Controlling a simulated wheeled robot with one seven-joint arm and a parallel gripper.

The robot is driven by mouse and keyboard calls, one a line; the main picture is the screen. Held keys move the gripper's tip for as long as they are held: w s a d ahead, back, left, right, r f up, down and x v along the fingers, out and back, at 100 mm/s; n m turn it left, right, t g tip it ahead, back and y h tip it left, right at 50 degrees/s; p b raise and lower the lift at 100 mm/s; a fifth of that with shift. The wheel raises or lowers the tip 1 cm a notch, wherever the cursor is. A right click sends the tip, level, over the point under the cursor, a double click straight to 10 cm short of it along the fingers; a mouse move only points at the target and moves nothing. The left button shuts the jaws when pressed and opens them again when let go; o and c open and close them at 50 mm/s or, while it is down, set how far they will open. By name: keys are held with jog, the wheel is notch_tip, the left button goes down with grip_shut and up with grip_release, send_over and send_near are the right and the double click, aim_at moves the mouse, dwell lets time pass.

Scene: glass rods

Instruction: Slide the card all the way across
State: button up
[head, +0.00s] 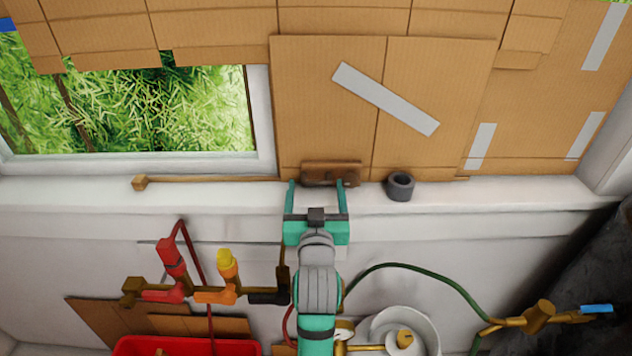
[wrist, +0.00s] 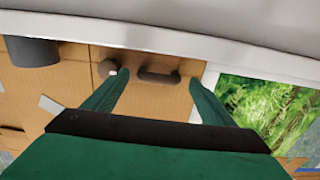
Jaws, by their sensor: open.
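The card is a tan cardboard panel (head: 320,110) standing upright against the window, covering its right part. A small brown handle plate (head: 331,166) sits at its bottom edge, just above the white sill.
A window opening (head: 130,110) with greenery is uncovered to the left. A thin wooden stick (head: 215,179) lies along the sill (head: 80,193) left of the handle. A dark grey roll (head: 400,188) stands right of my gripper. Pipes with red and yellow valves (head: 205,280) are below left.

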jog(key=shift+w, duration=0.45)
jog(key=shift+d, duration=0.1)
